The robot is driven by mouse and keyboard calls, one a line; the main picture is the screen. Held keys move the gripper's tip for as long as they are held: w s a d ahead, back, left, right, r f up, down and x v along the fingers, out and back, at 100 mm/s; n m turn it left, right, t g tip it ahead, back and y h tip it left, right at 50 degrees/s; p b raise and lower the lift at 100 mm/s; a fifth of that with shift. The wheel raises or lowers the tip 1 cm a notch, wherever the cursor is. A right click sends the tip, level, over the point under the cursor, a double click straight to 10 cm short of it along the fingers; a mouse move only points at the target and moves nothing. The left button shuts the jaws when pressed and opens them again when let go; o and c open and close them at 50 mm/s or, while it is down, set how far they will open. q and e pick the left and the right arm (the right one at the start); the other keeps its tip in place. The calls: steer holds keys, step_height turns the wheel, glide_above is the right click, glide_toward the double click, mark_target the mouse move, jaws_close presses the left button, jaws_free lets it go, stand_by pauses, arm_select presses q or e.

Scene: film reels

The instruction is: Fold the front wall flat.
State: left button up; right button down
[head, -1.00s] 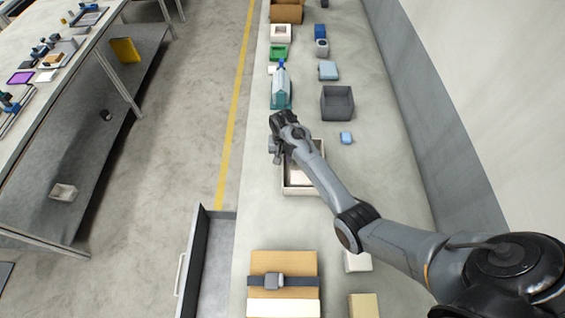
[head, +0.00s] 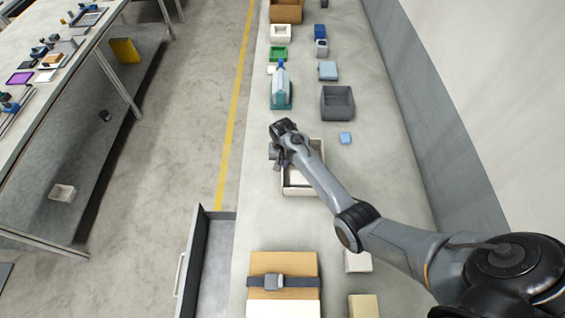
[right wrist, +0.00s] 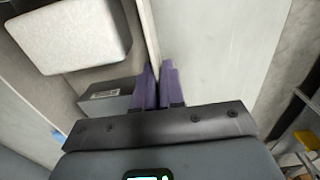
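The cream open box (head: 303,193) stands on the bench with pale contents inside. My right gripper (head: 276,150) is at the box's far left corner, and the arm hides part of the box. In the right wrist view, a thin wall edge (right wrist: 149,28) runs to my purple fingertips (right wrist: 159,82). The fingers are close together with only a narrow slit between them, and look shut. I cannot tell whether they touch the wall. The wall looks upright. A white block (right wrist: 75,35) lies left of it with a dark grey labelled piece (right wrist: 104,104). My left gripper is not in view.
A strapped cardboard box (head: 283,264) stands nearer. An open drawer (head: 205,262) juts out at left.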

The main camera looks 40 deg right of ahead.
steer(key=shift+w, duration=0.1)
steer(key=shift+w+a+g+h, duration=0.2)
steer(key=shift+a+g+h, duration=0.05)
steer(key=shift+g+h, duration=0.25)
steer(key=shift+w+a+f+g+h+b, duration=0.15)
steer(key=shift+w+a+g+h+b, duration=0.1)
steer(key=shift+g+h+b, duration=0.2)
steer(key=g+h+b, duration=0.1)
steer(key=b, duration=0.2)
steer(key=w+a+f+g+h+b, duration=0.1)
steer(key=h+b, duration=0.1)
steer(key=b, duration=0.1)
steer(key=shift+a, duration=0.15)
steer(key=shift+w+a+r+g+b, duration=0.1)
steer(key=shift+g+b, duration=0.25)
steer(key=shift+b, duration=0.2)
steer(key=shift+h, duration=0.25)
steer(key=shift+r, duration=0.1)
